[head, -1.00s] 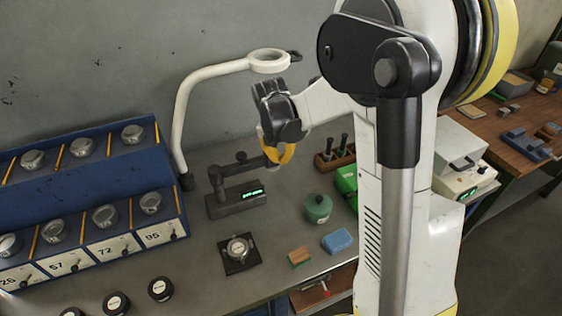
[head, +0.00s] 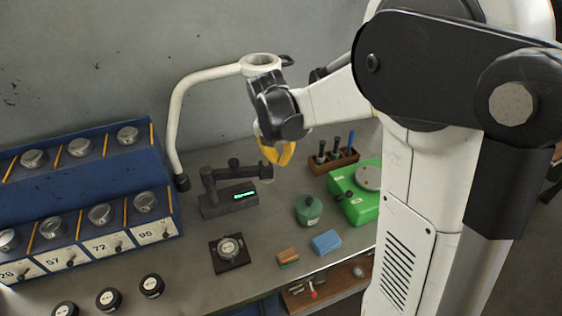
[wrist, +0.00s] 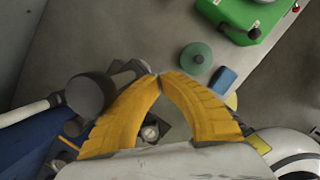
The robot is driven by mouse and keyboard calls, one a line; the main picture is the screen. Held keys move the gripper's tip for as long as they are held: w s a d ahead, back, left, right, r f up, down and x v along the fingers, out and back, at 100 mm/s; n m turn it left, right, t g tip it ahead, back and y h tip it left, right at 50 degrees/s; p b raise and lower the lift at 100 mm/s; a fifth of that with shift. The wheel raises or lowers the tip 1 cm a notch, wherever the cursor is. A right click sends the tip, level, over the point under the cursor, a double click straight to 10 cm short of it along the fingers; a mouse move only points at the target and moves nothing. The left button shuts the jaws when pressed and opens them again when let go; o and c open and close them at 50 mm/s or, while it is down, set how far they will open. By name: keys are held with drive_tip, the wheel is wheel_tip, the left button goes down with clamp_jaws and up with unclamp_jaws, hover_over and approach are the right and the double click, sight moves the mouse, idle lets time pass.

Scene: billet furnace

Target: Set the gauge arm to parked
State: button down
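The gauge is a dark block with a lit green display (head: 229,201) on the bench, with a post at its left. Its dark gauge arm (head: 222,171) runs level from the post to the right, ending beside the fingertips of my gripper (head: 273,162). In the wrist view the yellow fingers (wrist: 158,75) curve together and their tips meet, so my gripper looks shut. Dark parts of the gauge (wrist: 125,68) show just left of the tips. I cannot tell whether the tips touch the arm, and nothing shows clearly held between them.
A white lamp (head: 176,120) arches behind my gripper, its ring close above. A green jar (head: 309,209), green scale (head: 350,206), blue sponge (head: 326,242) and round dial (head: 229,248) stand nearby. A blue rack (head: 80,190) fills the left. Bare bench lies around the dial.

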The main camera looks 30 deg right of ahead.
drive_tip(key=p+v, duration=0.1)
drive_tip(key=v, duration=0.4)
drive_tip(key=shift+d+r, duration=0.1)
drive_tip(key=shift+r, duration=0.1)
